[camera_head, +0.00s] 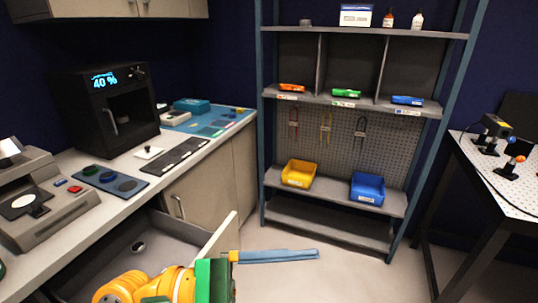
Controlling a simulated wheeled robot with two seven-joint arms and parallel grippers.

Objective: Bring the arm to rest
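An orange and yellow arm of mine (165,285) comes in at the bottom, left of centre, and appears to be my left arm. It ends in a green block (213,280) in front of the open drawer. A small orange piece and a long blue bar (278,256) extend to the right from that block. I cannot tell whether the bar is part of my gripper or a separate thing. No clear pair of fingertips shows, so the opening is unclear. My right gripper is out of view.
An open drawer (187,226) holding a small dark round thing (138,247) lies close to the arm, below the counter (75,222). A shelf unit (335,199) with yellow (298,174) and blue (368,188) bins stands behind. A perforated table (507,192) is at right. Floor between is clear.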

